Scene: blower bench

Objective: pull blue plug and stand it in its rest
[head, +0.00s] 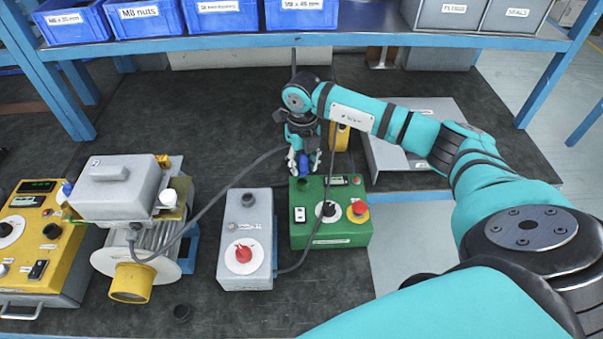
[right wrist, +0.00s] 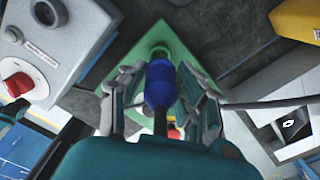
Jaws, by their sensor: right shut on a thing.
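The blue plug (head: 303,167) is between the fingers of my right gripper (head: 304,160), which is shut on it. It is near the back left corner of the green box (head: 330,235), by a dark round socket (head: 303,186). In the right wrist view the blue plug (right wrist: 158,84) sits between the fingers, with its far end over the green box (right wrist: 168,36). I cannot tell whether its tip is still in the socket. I cannot clearly make out the plug's rest. My left gripper is not in view.
A grey box with a red knob (head: 243,254) stands left of the green box, and a motor unit with a yellow end (head: 131,281) further left. A yellow control box (head: 37,247) is at the far left. Blue bins (head: 146,20) line the shelf. Dark cables cross the bench.

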